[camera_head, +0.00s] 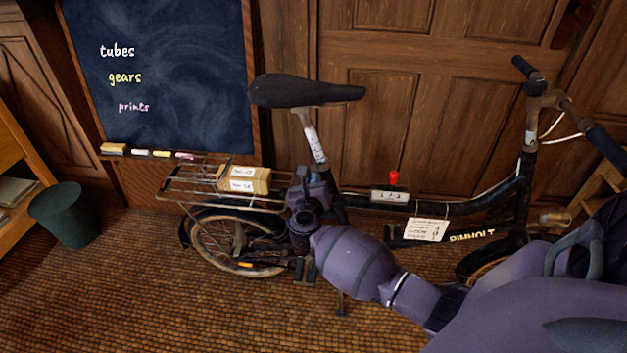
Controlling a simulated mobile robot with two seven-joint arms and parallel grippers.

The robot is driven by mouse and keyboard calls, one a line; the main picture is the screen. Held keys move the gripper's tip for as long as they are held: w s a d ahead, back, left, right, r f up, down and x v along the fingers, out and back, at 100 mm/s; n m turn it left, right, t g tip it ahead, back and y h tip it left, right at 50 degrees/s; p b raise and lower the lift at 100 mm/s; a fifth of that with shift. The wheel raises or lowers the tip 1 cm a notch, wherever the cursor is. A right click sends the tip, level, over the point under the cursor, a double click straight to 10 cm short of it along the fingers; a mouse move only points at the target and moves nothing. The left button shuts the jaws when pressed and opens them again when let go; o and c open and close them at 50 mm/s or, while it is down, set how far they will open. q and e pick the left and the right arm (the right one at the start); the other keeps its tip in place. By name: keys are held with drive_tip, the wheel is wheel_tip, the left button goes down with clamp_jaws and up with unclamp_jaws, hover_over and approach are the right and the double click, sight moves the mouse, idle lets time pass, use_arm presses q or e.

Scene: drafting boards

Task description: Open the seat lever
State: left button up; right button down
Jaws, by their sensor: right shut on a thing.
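The bicycle's black saddle (305,91) sits on a silver seat post (312,137) with a pale label. The post runs down into the dark seat tube (337,207). My right gripper (314,183) is at the top of the seat tube, just below the bare post. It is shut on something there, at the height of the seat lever. The gripper covers the lever, so its angle cannot be seen. My right arm reaches in from the lower right. My left gripper is not in view.
A rear rack (205,187) carries a cardboard box (245,180) close to my gripper. A small box with a red knob (394,178) and a paper tag (426,230) are on the frame. A green bin (65,215) stands left, below a chalkboard (165,75).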

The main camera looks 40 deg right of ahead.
drive_tip(key=shift+s+d+f+m+g+h, duration=0.1)
drive_tip(key=shift+d+m+g+h, duration=0.15)
drive_tip(key=shift+m+g+h, duration=0.2)
drive_tip(key=shift+a+f+m+g+h+b, duration=0.25)
drive_tip(key=shift+m+g+h+b, duration=0.25)
drive_tip(key=shift+b, duration=0.25)
drive_tip(key=shift+w+r+m+g+h+b, duration=0.1)
drive_tip(key=shift+w+m+g+h+b, duration=0.1)
drive_tip(key=shift+m+g+h+b, duration=0.25)
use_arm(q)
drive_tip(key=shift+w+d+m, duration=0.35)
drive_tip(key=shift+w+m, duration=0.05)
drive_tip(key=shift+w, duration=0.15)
use_arm(e)
drive_tip(key=shift+r, duration=0.2)
drive_tip(key=c, duration=1.3)
unclamp_jaws()
drive_tip(key=shift+d, duration=0.15)
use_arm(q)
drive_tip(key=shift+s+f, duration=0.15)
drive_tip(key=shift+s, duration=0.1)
use_arm(e)
drive_tip(key=shift+a, duration=0.2)
